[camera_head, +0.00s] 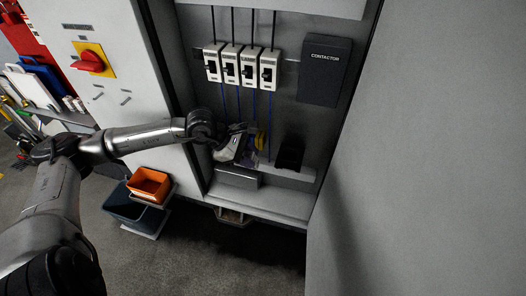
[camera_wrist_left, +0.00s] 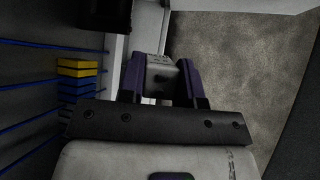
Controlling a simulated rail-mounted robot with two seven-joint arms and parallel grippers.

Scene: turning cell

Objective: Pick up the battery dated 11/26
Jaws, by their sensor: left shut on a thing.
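My left gripper (camera_head: 245,146) is inside the open cabinet, low down in front of its back panel. In the left wrist view, its two purple fingers (camera_wrist_left: 161,88) are shut on a small pale grey block (camera_wrist_left: 161,73). The block has small dark marks on its end, too small to read, so I cannot tell whether it is the battery dated 11/26. In the head view the block cannot be made out clearly. My right gripper is in neither view.
A black box-like holder (camera_head: 290,154) is further right. Several breakers (camera_head: 248,67) and the contactor (camera_head: 325,71) are above. An orange bin (camera_head: 149,185) stands outside at left.

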